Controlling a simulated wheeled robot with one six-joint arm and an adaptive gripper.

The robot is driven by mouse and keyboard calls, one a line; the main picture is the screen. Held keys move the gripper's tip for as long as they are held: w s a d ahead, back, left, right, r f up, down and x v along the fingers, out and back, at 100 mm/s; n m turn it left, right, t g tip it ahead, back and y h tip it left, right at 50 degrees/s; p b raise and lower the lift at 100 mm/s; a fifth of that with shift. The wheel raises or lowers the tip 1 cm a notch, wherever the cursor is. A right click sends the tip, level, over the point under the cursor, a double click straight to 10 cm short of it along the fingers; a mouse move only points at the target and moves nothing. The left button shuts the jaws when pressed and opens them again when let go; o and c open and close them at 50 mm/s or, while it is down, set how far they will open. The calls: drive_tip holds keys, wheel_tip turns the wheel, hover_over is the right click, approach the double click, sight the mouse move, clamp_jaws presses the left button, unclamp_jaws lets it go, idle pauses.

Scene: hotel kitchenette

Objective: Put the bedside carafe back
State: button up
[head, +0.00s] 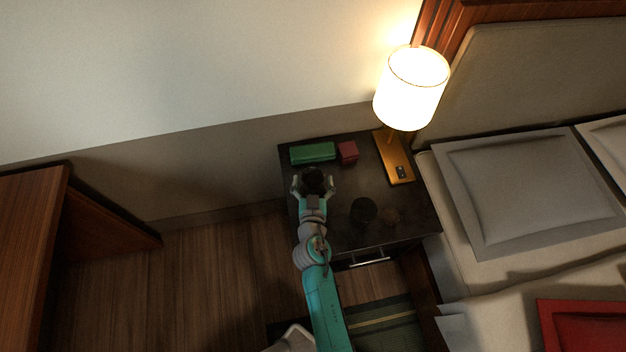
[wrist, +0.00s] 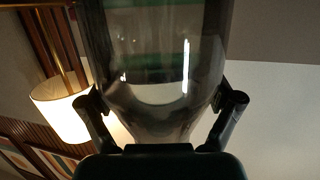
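The carafe (head: 313,177) is dark, clear glass, near the left edge of the dark nightstand (head: 340,238) in the head view. It fills the middle of the wrist view (wrist: 155,70), tapering toward my palm. My gripper (head: 313,184) has one finger on each side of the carafe. In the wrist view (wrist: 162,105) the finger pads appear to meet the glass on both sides. I cannot tell whether the carafe's base touches the nightstand top.
A green box (head: 313,153) and a small red box (head: 348,152) lie at the nightstand's back. A lit lamp (head: 411,88) stands on a wooden base at back right. A dark round vessel (head: 363,211) and a small brown item (head: 391,216) are front right. The bed (head: 530,190) borders the right.

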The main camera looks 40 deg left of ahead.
drive_tip(key=shift+s+r, duration=0.1)
drive_tip(key=shift+r, duration=0.05)
drive_tip(key=v, duration=1.2)
drive_tip(key=s+d+m+h, duration=0.15)
drive_tip(key=s+d, duration=0.25)
drive_tip(key=d, duration=0.8)
drive_tip(key=s+d+m+h, duration=0.1)
drive_tip(key=s+d+h, duration=0.15)
drive_tip(key=d, duration=1.05)
drive_tip(key=s+d+r+m+t+h, duration=0.2)
drive_tip(key=s+d+r+m+h, duration=0.3)
drive_tip(key=s+d+r, duration=0.8)
wheel_tip(320, 180, up, 2)
drive_tip(key=shift+s+r+t+h, duration=0.1)
drive_tip(key=shift+s+t+h, duration=0.2)
drive_tip(key=shift+s, duration=0.7)
drive_tip(key=shift+d, duration=0.15)
